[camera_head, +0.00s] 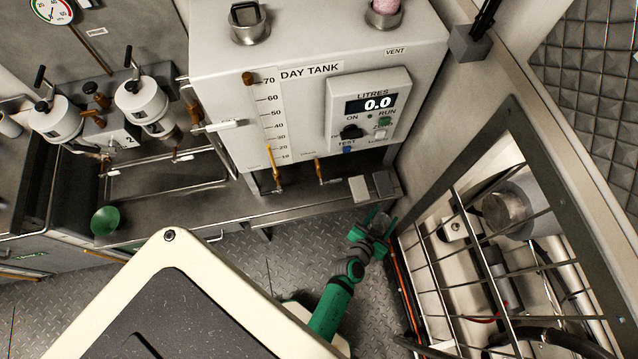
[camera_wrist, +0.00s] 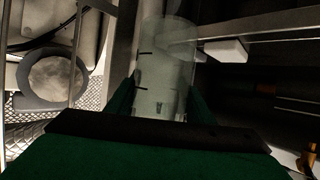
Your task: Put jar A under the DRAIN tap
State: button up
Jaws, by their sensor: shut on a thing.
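My gripper (camera_head: 374,228) is low at the right of the day tank, near the mesh guard. In the wrist view its green fingers stand on both sides of a clear jar (camera_wrist: 165,62) with dark marks, and it is shut on this jar. I cannot read a letter on it, and I cannot make the jar out in the head view. Two small brass taps hang below the day tank (camera_head: 228,92), a left one (camera_head: 276,180) and a right one (camera_head: 320,172). No DRAIN label is readable on either. A brass fitting (camera_wrist: 307,158) shows at the wrist view's lower right.
A metal ledge (camera_head: 290,207) runs below the tank. A pale block (camera_head: 358,188) and a darker block (camera_head: 382,183) sit at its right end. The mesh guard (camera_head: 486,262) stands close right of my gripper. A green funnel-like bowl (camera_head: 105,221) is at left.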

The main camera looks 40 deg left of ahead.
jog(key=s+a+n+y, duration=0.1)
jog(key=s+a, duration=0.7)
jog(key=a, duration=0.4)
jog(key=s+a+y, duration=0.1)
jog(key=s+a, duration=0.7)
jog(key=a, duration=0.4)
jog(key=shift+w+r+x, duration=0.25)
jog(key=shift+r+x, duration=0.35)
jog(key=shift+x, duration=2.25)
jog(key=shift+w+r+x, duration=0.2)
jog(key=shift+r+x, duration=0.4)
jog(key=shift+x, duration=2.25)
jog(key=shift+w+r+x, duration=0.25)
jog(key=shift+r+x, duration=0.35)
jog(key=shift+x, duration=2.3)
jog(key=o, duration=1.1)
jog(key=shift+f, duration=0.1)
jog(key=v, duration=1.2)
jog(key=shift+a+r, duration=0.15)
jog(key=shift+r, duration=0.1)
